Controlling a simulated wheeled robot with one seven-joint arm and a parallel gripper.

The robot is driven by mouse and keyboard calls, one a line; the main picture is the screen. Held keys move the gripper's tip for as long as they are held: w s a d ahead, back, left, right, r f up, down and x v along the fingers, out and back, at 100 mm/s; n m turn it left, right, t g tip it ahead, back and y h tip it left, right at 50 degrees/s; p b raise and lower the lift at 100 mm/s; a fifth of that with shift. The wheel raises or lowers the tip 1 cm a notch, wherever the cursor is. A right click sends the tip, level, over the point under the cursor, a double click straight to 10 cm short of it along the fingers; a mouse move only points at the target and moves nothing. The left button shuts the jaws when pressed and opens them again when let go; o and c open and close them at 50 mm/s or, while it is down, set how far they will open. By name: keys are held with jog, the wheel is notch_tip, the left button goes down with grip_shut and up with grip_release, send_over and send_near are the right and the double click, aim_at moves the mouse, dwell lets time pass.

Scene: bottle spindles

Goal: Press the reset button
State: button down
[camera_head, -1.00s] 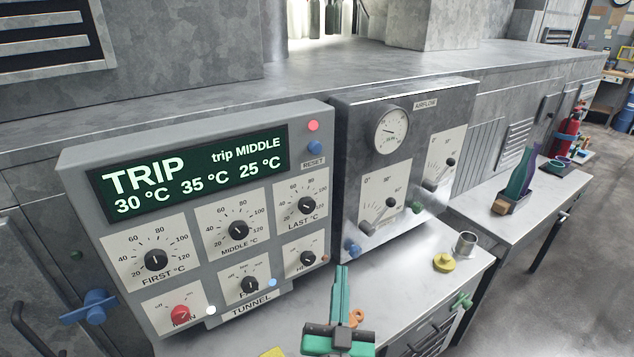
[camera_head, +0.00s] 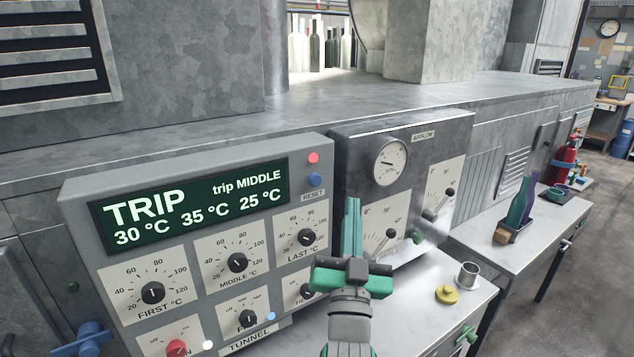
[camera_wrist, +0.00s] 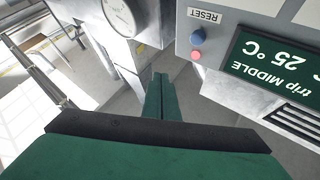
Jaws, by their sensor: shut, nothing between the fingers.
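The blue reset button (camera_head: 315,179) sits on the grey tunnel control panel (camera_head: 322,230), above the RESET label (camera_head: 313,195) and below a red-pink lamp (camera_head: 313,158). In the wrist view the reset button (camera_wrist: 198,37) shows upside down, above the red-pink lamp (camera_wrist: 196,54) in the picture. My green gripper (camera_head: 352,202) is shut and empty. In the head view its tips are to the right of and slightly below the button, in front of the airflow box. In the wrist view the fingers (camera_wrist: 160,76) point up, left of the button and apart from it.
The panel display (camera_head: 190,202) reads TRIP, trip MIDDLE, 30, 35 and 25 °C. The airflow box (camera_head: 440,150) with a gauge and levers stands right of the panel. A yellow knob-like piece (camera_head: 446,295) and a metal cup (camera_head: 468,275) stand on the bench.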

send_near(321, 176)
jog(key=shift+w+d+r, duration=0.25)
jog(key=shift+w+r, duration=0.25)
jog(key=shift+w, duration=0.1)
jog(key=shift+w+d+r, duration=0.2)
jog(key=shift+w+r, duration=0.25)
jog(key=shift+w, duration=0.2)
jog(key=shift+w+d+r, duration=0.25)
jog(key=shift+w+r, duration=0.25)
jog(key=shift+w, duration=0.1)
dwell(0.7)
jog(key=shift+a, duration=0.1)
jog(key=shift+w+a, duration=0.3)
jog(key=shift+w, duration=0.3)
dwell(0.8)
jog(key=shift+w+a, duration=0.15)
jog(key=shift+a, duration=0.1)
dwell(0.4)
jog(key=shift+d, duration=0.1)
jog(key=shift+s+d, duration=0.55)
jog(key=shift+s, duration=0.2)
